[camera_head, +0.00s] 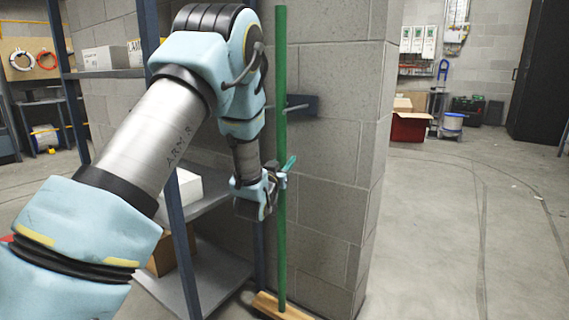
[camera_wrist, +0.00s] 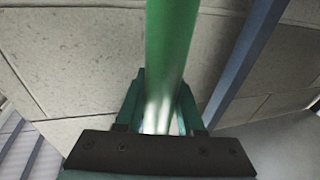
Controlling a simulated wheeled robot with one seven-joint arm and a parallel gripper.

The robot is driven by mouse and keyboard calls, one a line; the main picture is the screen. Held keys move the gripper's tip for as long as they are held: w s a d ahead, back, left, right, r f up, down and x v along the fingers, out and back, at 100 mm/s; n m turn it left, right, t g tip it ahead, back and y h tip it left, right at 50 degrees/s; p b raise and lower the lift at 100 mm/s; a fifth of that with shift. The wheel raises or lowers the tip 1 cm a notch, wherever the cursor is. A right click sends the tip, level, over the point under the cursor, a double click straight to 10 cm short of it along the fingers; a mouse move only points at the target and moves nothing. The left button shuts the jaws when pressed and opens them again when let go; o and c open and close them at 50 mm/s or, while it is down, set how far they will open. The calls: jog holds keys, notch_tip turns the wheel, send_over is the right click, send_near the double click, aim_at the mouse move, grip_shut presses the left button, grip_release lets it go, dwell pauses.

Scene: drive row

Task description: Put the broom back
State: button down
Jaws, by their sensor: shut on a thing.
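The broom has a long green handle (camera_head: 281,140) and a wooden head (camera_head: 277,307) at floor level. It stands upright in front of the grey block pillar. My gripper (camera_head: 282,178) is shut on the handle at about mid-height. In the wrist view the green handle (camera_wrist: 172,45) runs between the two fingers of my gripper (camera_wrist: 160,108). A dark holder with a metal peg (camera_head: 297,107) is on the pillar, just right of the handle. I cannot tell whether the handle touches the peg. The bristles are hard to make out.
A blue-framed shelf (camera_head: 212,285) with boxes stands close on the left of the pillar (camera_head: 335,180). The floor on the right is open.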

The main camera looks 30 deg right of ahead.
jog(key=c, duration=0.5)
grip_release()
jog(key=shift+f, duration=0.15)
jog(key=shift+r, duration=0.2)
jog(key=v, duration=1.2)
jog(key=shift+s+f+p, duration=0.1)
jog(key=shift+p, duration=0.25)
